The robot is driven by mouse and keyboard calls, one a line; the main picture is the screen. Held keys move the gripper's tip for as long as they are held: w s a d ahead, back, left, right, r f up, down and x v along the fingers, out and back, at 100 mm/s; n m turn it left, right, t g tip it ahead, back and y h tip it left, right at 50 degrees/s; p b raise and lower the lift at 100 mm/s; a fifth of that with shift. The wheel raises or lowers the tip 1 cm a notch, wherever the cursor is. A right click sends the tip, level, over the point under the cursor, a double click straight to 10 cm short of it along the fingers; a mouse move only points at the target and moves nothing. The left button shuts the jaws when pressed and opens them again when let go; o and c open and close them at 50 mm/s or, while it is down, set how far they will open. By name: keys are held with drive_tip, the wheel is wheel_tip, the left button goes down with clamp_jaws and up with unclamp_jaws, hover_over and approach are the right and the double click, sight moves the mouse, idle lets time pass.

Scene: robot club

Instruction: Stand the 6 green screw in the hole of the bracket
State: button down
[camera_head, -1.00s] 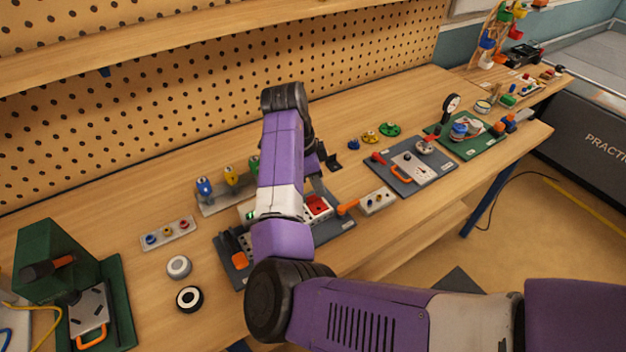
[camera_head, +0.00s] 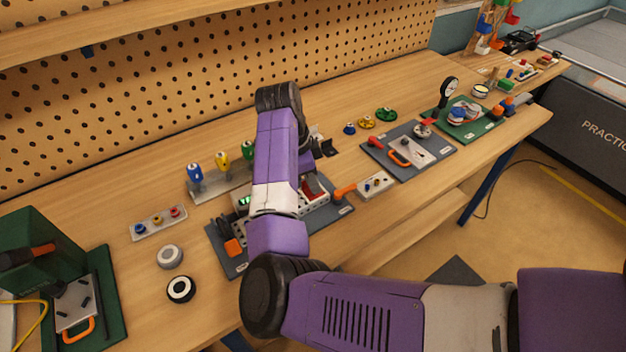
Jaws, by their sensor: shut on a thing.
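My purple arm comes from the lower right and folds over the middle of the bench, with its wrist joint at the top. My gripper's fingers are hidden behind the forearm, as is anything between them. A grey rack bracket (camera_head: 200,191) carries upright pieces: one blue (camera_head: 194,172), one yellow (camera_head: 221,161) and one green piece (camera_head: 248,150), the green one close beside my forearm. Their numbers are too small to read, so I cannot tell which is the 6 green screw. The bracket's right end is covered by my arm, and I see no empty hole in it.
A dark board (camera_head: 229,262) with a white unit lies under my arm. Left are a strip of coloured knobs (camera_head: 158,223), two round pieces and a green stand (camera_head: 40,255). Right are a small strip (camera_head: 375,185) and a grey board (camera_head: 435,150). A pegboard (camera_head: 150,110) stands behind.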

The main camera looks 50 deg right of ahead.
drive_tip(key=shift+w+a, duration=0.1)
idle(0.7)
drive_tip(key=shift+f, duration=0.75)
idle(1.5)
drive_tip(key=c, duration=1.6)
unclamp_jaws()
drive_tip(key=shift+o, duration=0.2)
drive_tip(key=shift+r, duration=0.1)
drive_tip(key=shift+r+p, duration=2.05)
drive_tip(key=shift+r, duration=0.65)
